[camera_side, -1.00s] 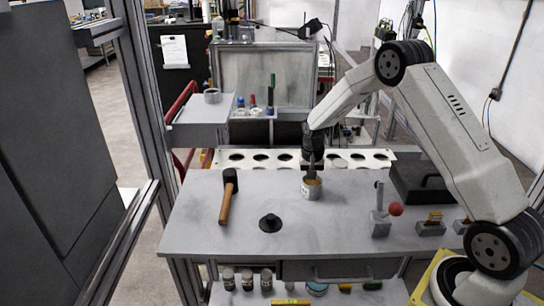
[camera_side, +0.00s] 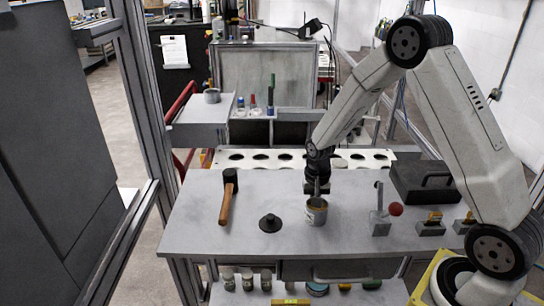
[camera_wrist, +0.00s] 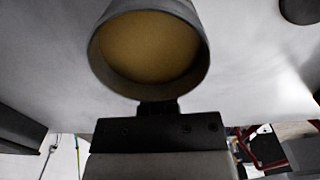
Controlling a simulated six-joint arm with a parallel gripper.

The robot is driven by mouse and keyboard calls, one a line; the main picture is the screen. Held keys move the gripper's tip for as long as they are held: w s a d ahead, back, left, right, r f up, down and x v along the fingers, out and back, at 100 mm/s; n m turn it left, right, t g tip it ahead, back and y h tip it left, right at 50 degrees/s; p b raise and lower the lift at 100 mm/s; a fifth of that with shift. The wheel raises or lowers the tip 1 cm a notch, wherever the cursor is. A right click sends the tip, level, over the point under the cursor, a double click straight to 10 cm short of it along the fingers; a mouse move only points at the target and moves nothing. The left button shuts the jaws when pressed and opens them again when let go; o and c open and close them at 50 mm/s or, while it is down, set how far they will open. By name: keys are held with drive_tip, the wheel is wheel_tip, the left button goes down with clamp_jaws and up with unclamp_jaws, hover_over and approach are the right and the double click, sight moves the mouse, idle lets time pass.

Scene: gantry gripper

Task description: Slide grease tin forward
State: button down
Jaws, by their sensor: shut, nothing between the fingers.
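The tin's lower part is hidden in the wrist view.
A black round knob-like piece (camera_side: 270,223) lies left of the tin, and a mallet (camera_side: 228,196) farther left. The bench's front edge is near; bench between looks clear.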

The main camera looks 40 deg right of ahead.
drive_tip(key=shift+s+a, duration=0.6)
drive_tip(key=shift+w+d, duration=0.1)
drive_tip(key=shift+w+d, duration=1.25)
drive_tip(key=shift+w+d+r, duration=0.15)
drive_tip(key=shift+r, duration=0.15)
wheel_tip(320, 180, up, 9)
drive_tip(key=shift+r, duration=0.2)
